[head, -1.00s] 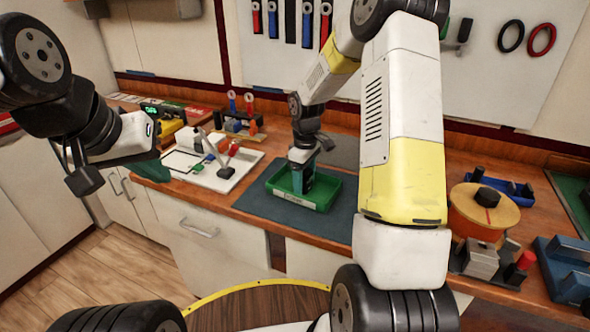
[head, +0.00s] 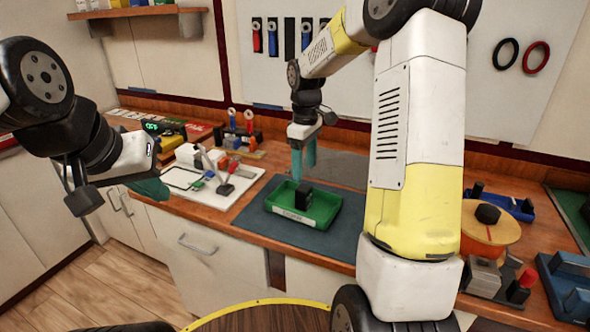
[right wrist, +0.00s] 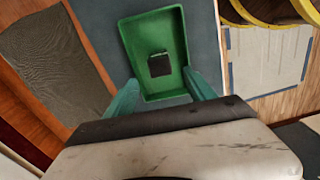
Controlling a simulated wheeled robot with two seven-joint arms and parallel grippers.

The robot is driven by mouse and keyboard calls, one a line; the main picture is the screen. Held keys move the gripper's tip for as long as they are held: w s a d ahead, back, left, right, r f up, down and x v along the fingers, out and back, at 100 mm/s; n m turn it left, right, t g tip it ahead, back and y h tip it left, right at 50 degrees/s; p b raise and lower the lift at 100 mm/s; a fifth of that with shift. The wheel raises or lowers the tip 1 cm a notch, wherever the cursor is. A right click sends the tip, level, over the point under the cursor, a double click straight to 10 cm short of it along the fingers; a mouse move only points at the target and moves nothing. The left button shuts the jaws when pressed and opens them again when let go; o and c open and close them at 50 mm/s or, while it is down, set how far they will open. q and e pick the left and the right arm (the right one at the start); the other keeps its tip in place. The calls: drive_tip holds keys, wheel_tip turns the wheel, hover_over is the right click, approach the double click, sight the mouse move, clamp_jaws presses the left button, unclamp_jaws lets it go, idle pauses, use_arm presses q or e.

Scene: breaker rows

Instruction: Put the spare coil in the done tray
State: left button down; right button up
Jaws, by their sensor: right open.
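A small black block, which I take to be the spare coil (head: 303,198), stands inside the green done tray (head: 323,222). The tray has a pale label on its front wall. The right wrist view shows the coil (right wrist: 159,65) on the floor of the green tray (right wrist: 161,91), clear of the walls. My right gripper (head: 303,172) is above the tray with its teal fingers pointing down, open and empty. In the right wrist view its fingers (right wrist: 160,77) are spread apart. My left gripper (head: 150,188) is at the left, near the counter's front edge; its jaw opening is hidden.
The tray sits on a dark mat (head: 258,226) on the wooden counter. To its left is a white board (head: 240,186) with small tools. At the right are an orange spool (head: 488,232) and a blue tray (head: 518,206).

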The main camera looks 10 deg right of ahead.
drive_tip(key=s+a+r+m+t+y, duration=0.1)
drive_tip(key=s+r+m+t, duration=0.2)
drive_tip(key=s, duration=0.9)
drive_tip(key=s+a+r+m+t+y, duration=0.1)
drive_tip(key=s+r+m+t, duration=0.2)
drive_tip(key=s+r+m, duration=0.3)
drive_tip(key=s+r, duration=0.3)
drive_tip(key=s, duration=0.4)
drive_tip(key=shift+r, duration=0.4)
drive_tip(key=shift+s+d, duration=0.1)
